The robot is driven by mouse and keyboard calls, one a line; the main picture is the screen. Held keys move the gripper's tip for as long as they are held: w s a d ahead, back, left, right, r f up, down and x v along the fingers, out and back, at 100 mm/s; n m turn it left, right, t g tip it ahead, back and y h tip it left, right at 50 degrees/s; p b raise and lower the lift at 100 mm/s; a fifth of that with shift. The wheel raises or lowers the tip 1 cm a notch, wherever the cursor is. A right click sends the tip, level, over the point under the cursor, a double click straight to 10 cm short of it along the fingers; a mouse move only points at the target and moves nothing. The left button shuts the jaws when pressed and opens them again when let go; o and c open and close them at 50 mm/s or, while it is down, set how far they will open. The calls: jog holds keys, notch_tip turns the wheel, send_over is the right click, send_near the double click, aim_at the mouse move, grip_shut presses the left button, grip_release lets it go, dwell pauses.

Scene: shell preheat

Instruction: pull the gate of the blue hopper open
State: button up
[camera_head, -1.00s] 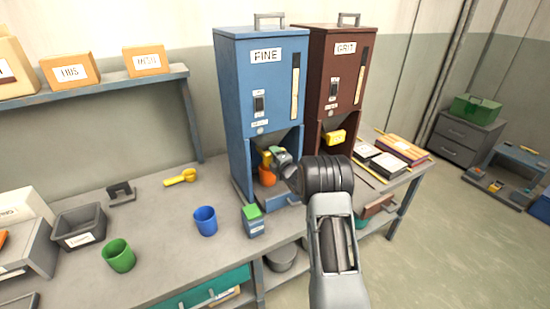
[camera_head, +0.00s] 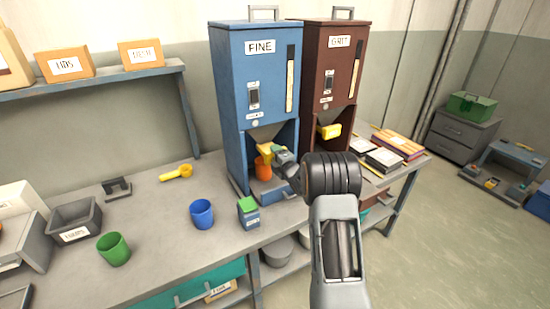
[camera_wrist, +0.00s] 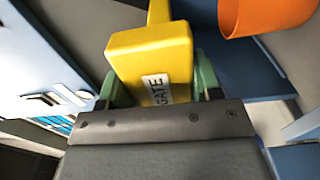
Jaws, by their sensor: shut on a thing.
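The blue hopper (camera_head: 262,80), labelled FINE, stands on the bench. Its yellow gate handle (camera_head: 265,149) shows in the hopper's bay; in the wrist view the handle (camera_wrist: 150,55), marked GATE, sits between the green fingers of my gripper (camera_wrist: 155,90). My gripper (camera_head: 278,150) is shut on this handle. An orange cup (camera_head: 263,168) stands in the bay below the gate, and its rim shows at the upper right of the wrist view (camera_wrist: 265,15). My wrist hides part of the bay's right side.
The brown GRIT hopper (camera_head: 330,65) with its own yellow gate handle (camera_head: 329,131) stands close on the right. A small green-topped box (camera_head: 249,212), a blue cup (camera_head: 202,214) and a green cup (camera_head: 113,249) stand on the bench. A yellow scoop (camera_head: 176,172) lies farther back.

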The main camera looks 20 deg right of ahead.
jog(key=shift+f, duration=0.15)
jog(key=o, duration=1.3)
jog(key=shift+s, duration=0.2)
jog(key=s+b, duration=0.1)
jog(key=s, duration=0.3)
jog(key=s+d, duration=0.1)
jog(key=s, duration=0.4)
jog(key=s+b, duration=0.1)
jog(key=s, duration=0.3)
jog(key=shift+s+d+b, duration=0.3)
jog(key=shift+s, duration=0.1)
